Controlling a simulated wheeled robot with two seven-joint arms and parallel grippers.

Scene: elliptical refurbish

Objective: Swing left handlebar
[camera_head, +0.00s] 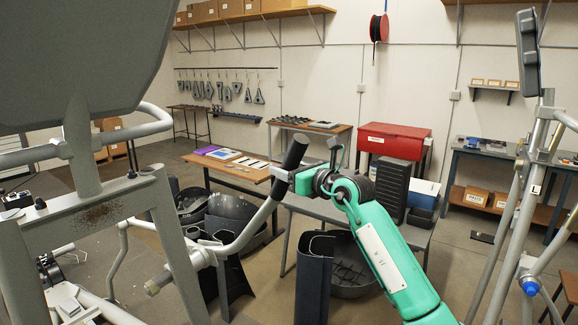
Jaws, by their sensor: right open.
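A grey bent handlebar (246,237) rises from the elliptical machine's frame at the left to the middle of the view. Its upper end carries a black grip (295,152). My right gripper (280,174), on the teal arm, is open at the lower end of this grip. Its fingertips overlap the bar in the picture; I cannot tell whether they touch it. My left gripper is not in view. A metal upright (531,205) with an "L" label stands at the far right, with a dark grip (528,52) near its top.
The machine's large grey console (75,50) blocks the upper left. Behind my right arm stand a wooden-topped table (232,174), a red cabinet (393,143) and dark bins (232,212). Bare floor (455,262) shows between my arm and the labelled upright.

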